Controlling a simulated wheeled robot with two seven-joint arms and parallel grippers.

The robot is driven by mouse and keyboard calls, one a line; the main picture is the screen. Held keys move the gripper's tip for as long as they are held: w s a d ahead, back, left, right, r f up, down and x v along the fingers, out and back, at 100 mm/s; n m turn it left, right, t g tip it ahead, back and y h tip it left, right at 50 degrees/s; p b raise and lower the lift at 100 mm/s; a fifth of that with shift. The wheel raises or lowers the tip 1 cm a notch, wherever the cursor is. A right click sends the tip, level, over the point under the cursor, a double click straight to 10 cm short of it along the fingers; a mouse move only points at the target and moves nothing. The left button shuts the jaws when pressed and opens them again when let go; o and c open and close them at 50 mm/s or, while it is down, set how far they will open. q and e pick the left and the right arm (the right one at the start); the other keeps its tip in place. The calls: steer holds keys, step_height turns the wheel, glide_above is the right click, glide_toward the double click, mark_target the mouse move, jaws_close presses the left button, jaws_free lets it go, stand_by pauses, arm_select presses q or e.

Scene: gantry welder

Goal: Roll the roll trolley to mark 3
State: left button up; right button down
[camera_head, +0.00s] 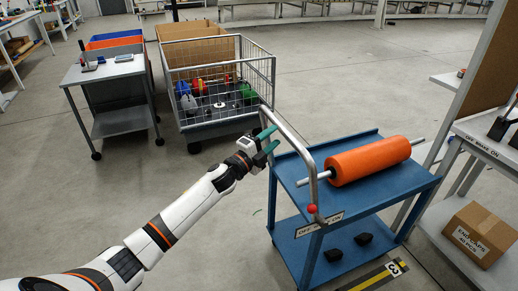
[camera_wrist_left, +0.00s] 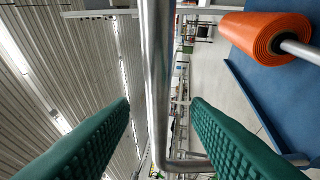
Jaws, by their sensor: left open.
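The roll trolley is a blue two-shelf cart (camera_head: 345,195) with a bent silver push handle (camera_head: 292,138) and a red knob (camera_head: 312,209). An orange roll (camera_head: 368,161) on a metal shaft lies on its top shelf. My left gripper (camera_head: 270,139) is open at the far-left part of the handle. In the left wrist view, the handle tube (camera_wrist_left: 158,80) runs between the two green fingers (camera_wrist_left: 160,105), with gaps on both sides. Mark 3 (camera_head: 394,268) is a floor label beside a yellow-black strip, near the trolley's front right. My right gripper is out of view.
A wire cage cart (camera_head: 258,75) stands just behind the trolley's left side. A grey side cart (camera_head: 117,67) stands further left. At the right are a bench (camera_head: 490,150) and a cardboard box (camera_head: 481,232) on its low shelf. Open floor lies behind.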

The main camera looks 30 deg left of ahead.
arm_select(q)
steer(key=v, duration=0.6)
steer(key=shift+s, duration=0.25)
steer(key=shift+f, duration=0.15)
steer(key=s+a+f+n+g+y+p, duration=0.15)
steer(key=f+n, duration=0.25)
steer(key=f, duration=0.7)
steer(key=s+a+f+n+g+y+p, duration=0.1)
steer(key=s+a+f+n+g+y, duration=0.2)
steer(key=f, duration=0.7)
steer(key=s+d+f+n+g+y+p, duration=0.2)
steer(key=s+f+n+g, duration=0.25)
steer(key=s+f, duration=0.95)
steer(key=s+d+f+n+g, duration=0.2)
steer(key=s+f, duration=0.4)
steer(key=s, duration=0.6)
steer(key=s+d+f+n+g+p, duration=0.1)
steer(key=s+d+f+g, duration=0.3)
steer(key=s, duration=0.7)
steer(key=s+d+f+n+g+p, duration=0.1)
steer(key=s+d+f+n+g, duration=0.2)
steer(key=s+f, duration=0.4)
steer(key=s, duration=0.5)
steer(key=shift+s+d+f+n, duration=0.2)
steer(key=shift+s+f+n, duration=0.1)
steer(key=shift+f+n, duration=0.05)
